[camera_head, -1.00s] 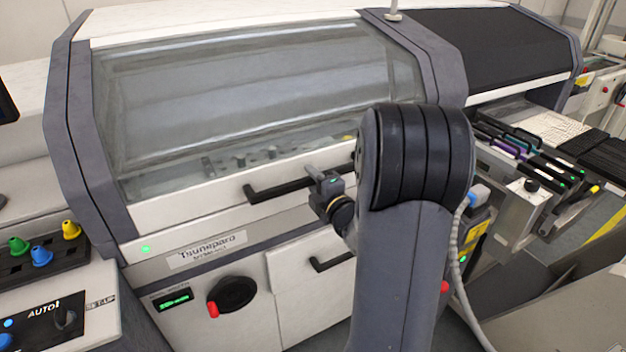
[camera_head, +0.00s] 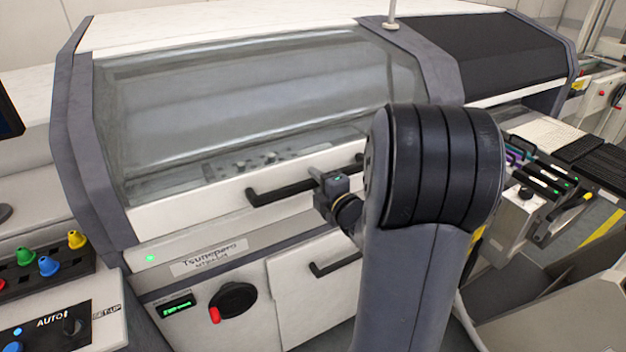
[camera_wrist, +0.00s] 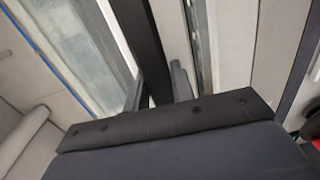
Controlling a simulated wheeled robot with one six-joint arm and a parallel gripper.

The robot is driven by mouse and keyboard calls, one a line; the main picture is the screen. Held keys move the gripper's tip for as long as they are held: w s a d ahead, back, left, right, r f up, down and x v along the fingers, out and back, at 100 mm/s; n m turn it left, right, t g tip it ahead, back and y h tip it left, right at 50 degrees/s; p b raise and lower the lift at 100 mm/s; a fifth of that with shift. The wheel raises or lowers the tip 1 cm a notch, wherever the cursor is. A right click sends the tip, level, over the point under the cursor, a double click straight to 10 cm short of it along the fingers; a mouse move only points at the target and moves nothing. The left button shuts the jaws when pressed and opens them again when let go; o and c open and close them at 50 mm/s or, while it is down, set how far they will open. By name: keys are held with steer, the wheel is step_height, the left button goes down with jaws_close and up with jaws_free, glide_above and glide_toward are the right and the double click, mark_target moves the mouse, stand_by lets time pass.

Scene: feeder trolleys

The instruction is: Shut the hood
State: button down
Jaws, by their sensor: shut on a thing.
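The hood (camera_head: 250,95) is a large clear window in a white and grey frame on the machine, and it looks down against the machine front. Its black bar handle (camera_head: 285,190) runs along the white lower edge. My gripper (camera_head: 322,176) is at the middle of this handle, partly hidden by my arm. In the wrist view my gripper's two fingers (camera_wrist: 157,85) stand on either side of the dark handle bar (camera_wrist: 138,35), closed on it. The hood's clear window also shows at the left of the wrist view (camera_wrist: 85,50). My arm hides the right end of the handle.
Below the hood are a nameplate (camera_head: 209,258), a green light (camera_head: 150,258), a black knob with a red grip (camera_head: 232,300) and a lower door handle (camera_head: 335,264). A control panel (camera_head: 60,325) stands at the lower left. Feeders (camera_head: 545,175) jut out at the right.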

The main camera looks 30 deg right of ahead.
steer(key=shift+s+r+g+p, duration=0.15)
steer(key=shift+s+r+p, duration=0.15)
steer(key=shift+r, duration=0.3)
steer(key=shift+s+r+g+p, duration=0.1)
steer(key=shift+s+r+p, duration=0.1)
steer(key=shift+r+p, duration=0.35)
steer(key=shift+s+r+g+p, duration=0.15)
steer(key=shift+s+r+p, duration=0.1)
steer(key=shift+r, duration=0.4)
steer(key=c, duration=1.2)
jaws_free()
steer(key=shift+f, duration=0.1)
steer(key=shift+s, duration=0.1)
steer(key=s+r, duration=0.1)
steer(key=s, duration=0.9)
steer(key=shift+s+d+r+b, duration=0.2)
steer(key=shift+s+r+b, duration=0.1)
steer(key=shift+b, duration=0.05)
